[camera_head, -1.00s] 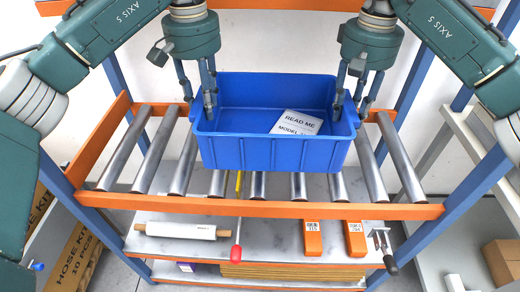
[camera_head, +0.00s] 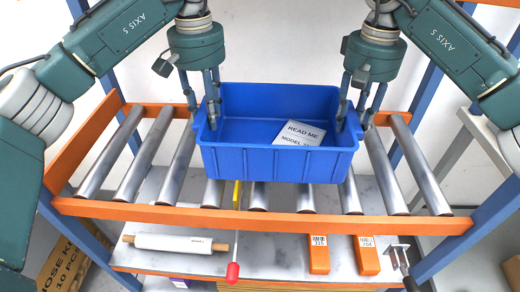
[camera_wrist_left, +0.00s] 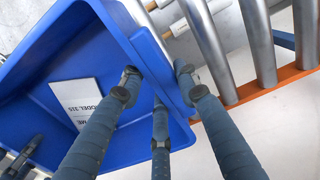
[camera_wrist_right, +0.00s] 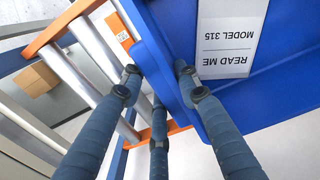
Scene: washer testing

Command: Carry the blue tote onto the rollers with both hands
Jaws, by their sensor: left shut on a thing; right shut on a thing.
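The blue tote (camera_head: 275,163) is level over the middle of the roller shelf (camera_head: 120,165) in the head view. Whether its base touches the rollers or hangs just above them I cannot tell. A white READ ME card (camera_head: 300,134) lies inside it. My left gripper (camera_head: 212,118) is shut on the tote's left wall, and the left wrist view shows its fingers (camera_wrist_left: 158,100) on both sides of the rim. My right gripper (camera_head: 350,118) is shut on the right wall, and its fingers (camera_wrist_right: 160,90) straddle the rim in the right wrist view.
Bare rollers show left and right of the tote. An orange rail (camera_head: 150,211) runs along the shelf front. Below lie a white rolling pin (camera_head: 174,243), a red-tipped tool (camera_head: 233,272) and two orange boxes (camera_head: 318,257). Blue posts (camera_head: 410,130) stand at the sides.

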